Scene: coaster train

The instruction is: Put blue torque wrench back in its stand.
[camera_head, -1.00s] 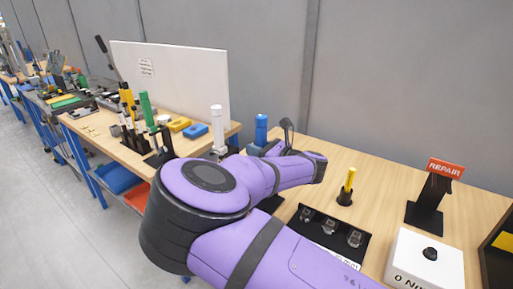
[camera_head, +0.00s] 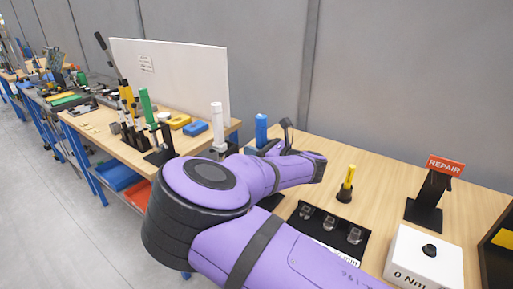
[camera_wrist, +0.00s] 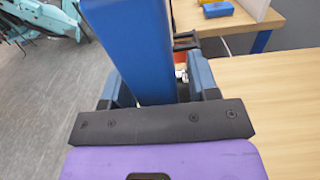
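The blue torque wrench (camera_head: 261,131) shows its blue upper end standing upright just behind my arm in the head view. In the wrist view its long blue handle (camera_wrist: 138,45) rises between the two dark blue-grey fingers of my gripper (camera_wrist: 160,88), which appears shut on it. The lower end of the wrench is hidden. In the head view my gripper is mostly hidden by my purple arm. I cannot make out an empty stand for the wrench. A white-handled wrench (camera_head: 217,122) stands upright to the left of the blue one.
Several upright tools, one with a green handle (camera_head: 147,105), stand on the left bench beside a white panel (camera_head: 185,80). On the right bench are a yellow-handled tool (camera_head: 349,177), a black tray (camera_head: 325,233), a REPAIR sign (camera_head: 445,166) and a white box (camera_head: 425,262).

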